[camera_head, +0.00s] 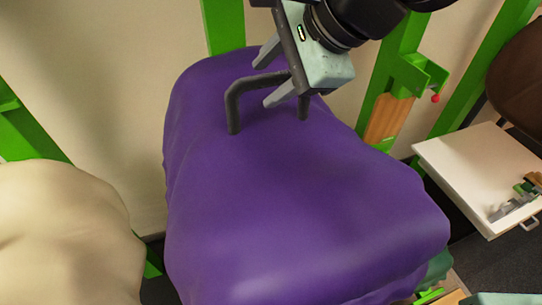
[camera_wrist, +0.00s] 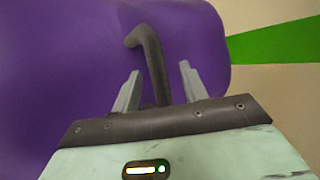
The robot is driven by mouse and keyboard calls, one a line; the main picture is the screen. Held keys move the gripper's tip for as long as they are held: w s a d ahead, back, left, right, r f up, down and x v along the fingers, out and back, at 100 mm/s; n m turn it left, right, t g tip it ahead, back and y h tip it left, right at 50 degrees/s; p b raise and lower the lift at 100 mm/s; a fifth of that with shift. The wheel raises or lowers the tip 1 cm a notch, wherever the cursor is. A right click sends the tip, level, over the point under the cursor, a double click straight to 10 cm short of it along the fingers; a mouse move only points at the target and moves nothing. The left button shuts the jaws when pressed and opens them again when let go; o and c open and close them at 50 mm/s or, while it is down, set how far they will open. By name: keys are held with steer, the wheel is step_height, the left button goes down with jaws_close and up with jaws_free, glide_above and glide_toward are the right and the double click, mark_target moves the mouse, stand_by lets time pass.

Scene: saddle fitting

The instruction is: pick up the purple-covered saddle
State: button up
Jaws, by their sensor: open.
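The purple-covered saddle (camera_head: 300,190) fills the middle of the head view. A dark handle (camera_head: 234,105) stands up from its far top part. My gripper (camera_head: 262,78) is open at the handle, its two fingers pointing left in the head view. In the wrist view the saddle's purple cover (camera_wrist: 60,70) lies behind the fingers. There the handle (camera_wrist: 150,60) runs between the two fingertips of my gripper (camera_wrist: 160,85), with a gap visible on each side. Part of the handle is hidden behind the gripper in the head view.
A cream-covered saddle-like shape (camera_head: 60,235) is at the left. Green posts (camera_head: 222,25) stand behind the purple saddle. A white board or tray (camera_head: 470,160) with small metal parts is at the right. A brown rounded object (camera_head: 522,75) is at the far right.

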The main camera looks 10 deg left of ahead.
steer(key=shift+x, duration=1.45)
jaws_close()
steer(key=shift+r, duration=0.1)
